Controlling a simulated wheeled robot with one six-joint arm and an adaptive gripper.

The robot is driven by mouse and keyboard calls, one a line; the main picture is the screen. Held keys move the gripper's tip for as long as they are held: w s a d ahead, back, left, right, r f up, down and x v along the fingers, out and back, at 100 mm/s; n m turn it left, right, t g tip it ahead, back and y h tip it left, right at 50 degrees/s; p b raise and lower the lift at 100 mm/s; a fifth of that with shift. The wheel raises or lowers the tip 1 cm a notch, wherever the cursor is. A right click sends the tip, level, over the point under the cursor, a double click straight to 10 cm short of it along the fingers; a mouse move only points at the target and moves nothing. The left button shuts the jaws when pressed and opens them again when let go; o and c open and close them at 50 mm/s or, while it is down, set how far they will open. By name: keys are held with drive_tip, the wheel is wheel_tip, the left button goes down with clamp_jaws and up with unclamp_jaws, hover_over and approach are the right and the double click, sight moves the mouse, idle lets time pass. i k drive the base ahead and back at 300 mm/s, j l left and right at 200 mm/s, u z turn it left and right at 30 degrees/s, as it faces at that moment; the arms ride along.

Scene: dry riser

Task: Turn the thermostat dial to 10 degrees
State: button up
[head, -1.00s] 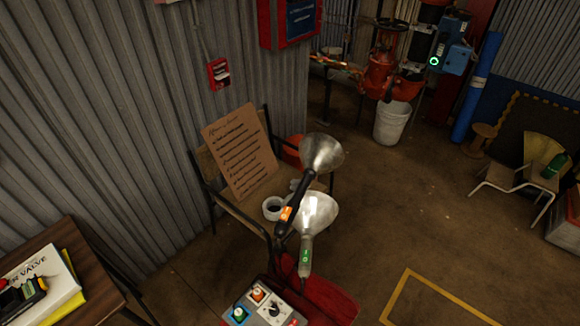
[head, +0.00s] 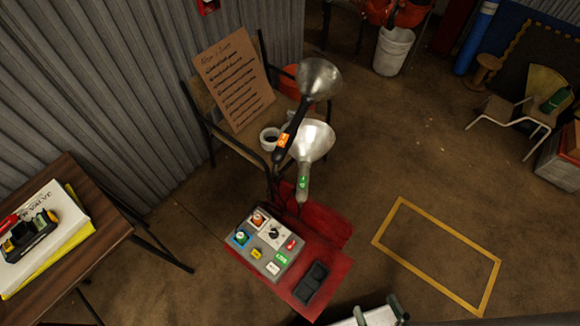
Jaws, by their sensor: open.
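A grey control box (head: 252,268) sits on a red stand in the lower middle of the head view. A black rotary dial (head: 274,233) on a white plate is on its top face, among coloured buttons. Its scale is too small to read, and I cannot tell whether it is the thermostat dial. What looks like my gripper (head: 378,311) shows at the bottom edge, right of the box and apart from it. Its two dark fingertips are spread, with nothing visible between them. Most of it is cut off by the frame.
A black pad (head: 311,282) lies on the red stand (head: 330,268). A wooden table (head: 92,248) is at left, and a chair with a cardboard sign (head: 233,80) behind. Floor at right is open around a yellow outline.

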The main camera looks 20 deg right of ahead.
sight(273, 233)
drive_tip(key=k+j+u, duration=0.1)
drive_tip(key=k+j, duration=0.15)
drive_tip(key=k, duration=0.15)
drive_tip(key=k+j+u, duration=0.1)
drive_tip(key=k+j, duration=0.15)
drive_tip(key=k, duration=0.2)
